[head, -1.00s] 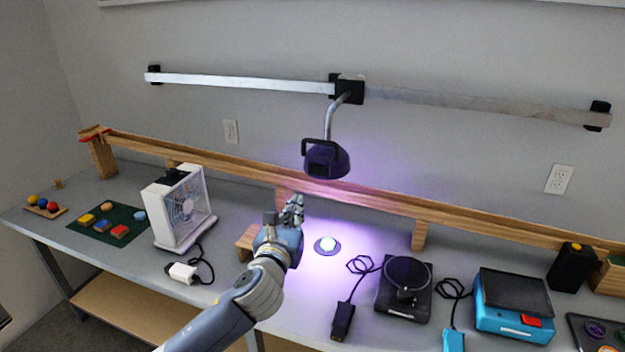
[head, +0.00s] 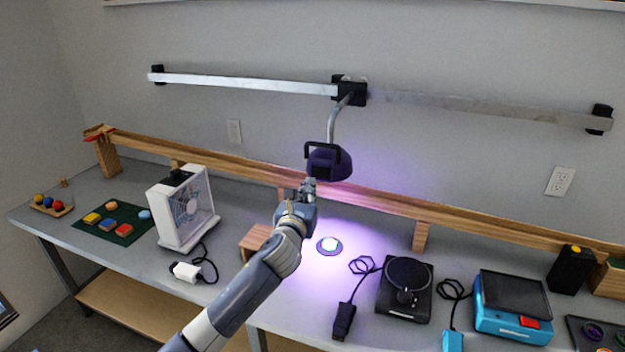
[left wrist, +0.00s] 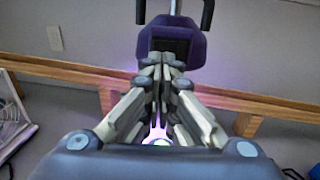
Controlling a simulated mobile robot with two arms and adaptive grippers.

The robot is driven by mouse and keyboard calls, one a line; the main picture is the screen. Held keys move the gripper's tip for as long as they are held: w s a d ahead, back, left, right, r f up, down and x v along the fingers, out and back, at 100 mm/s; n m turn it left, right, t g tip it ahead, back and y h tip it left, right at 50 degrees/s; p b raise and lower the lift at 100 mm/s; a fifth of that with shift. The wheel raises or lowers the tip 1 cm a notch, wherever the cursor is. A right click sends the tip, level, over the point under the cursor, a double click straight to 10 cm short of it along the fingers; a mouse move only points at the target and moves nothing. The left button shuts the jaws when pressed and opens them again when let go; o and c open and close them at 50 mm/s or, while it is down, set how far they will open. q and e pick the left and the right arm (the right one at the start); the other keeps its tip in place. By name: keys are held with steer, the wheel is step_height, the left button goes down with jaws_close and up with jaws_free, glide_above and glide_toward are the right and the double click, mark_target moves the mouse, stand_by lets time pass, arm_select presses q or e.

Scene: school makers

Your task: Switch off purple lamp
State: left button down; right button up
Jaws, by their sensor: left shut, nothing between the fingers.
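The purple lamp (head: 328,162) hangs over the table from a curved metal arm on a wall rail. It has a dark handle on top and casts purple light, so it is lit. It also shows in the left wrist view (left wrist: 188,42), straight ahead. My left gripper (head: 308,184) is shut and empty, just below and left of the lamp head. In the left wrist view the closed fingertips (left wrist: 163,62) overlap the lamp's lower part; I cannot tell if they touch it. A round glowing piece (head: 329,245) lies on the table under the lamp. My right gripper is not in view.
A wooden rail (head: 240,166) runs along the back of the table. A white fan (head: 186,208) stands left, a black turntable (head: 405,289) and a blue device (head: 513,304) right. A wooden block (head: 256,240) sits beside my left arm.

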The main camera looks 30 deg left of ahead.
mark_target(315, 176)
arm_select(q)
steer(key=shift+p+x, duration=0.45)
steer(key=shift+x, duration=1.65)
steer(key=shift+w+a+r+m+h+p, duration=0.1)
steer(key=shift+w+r+m+h+p, duration=0.1)
steer(key=shift+m+h+p, duration=0.15)
steer(key=shift+f, duration=0.1)
steer(key=shift+f, duration=0.15)
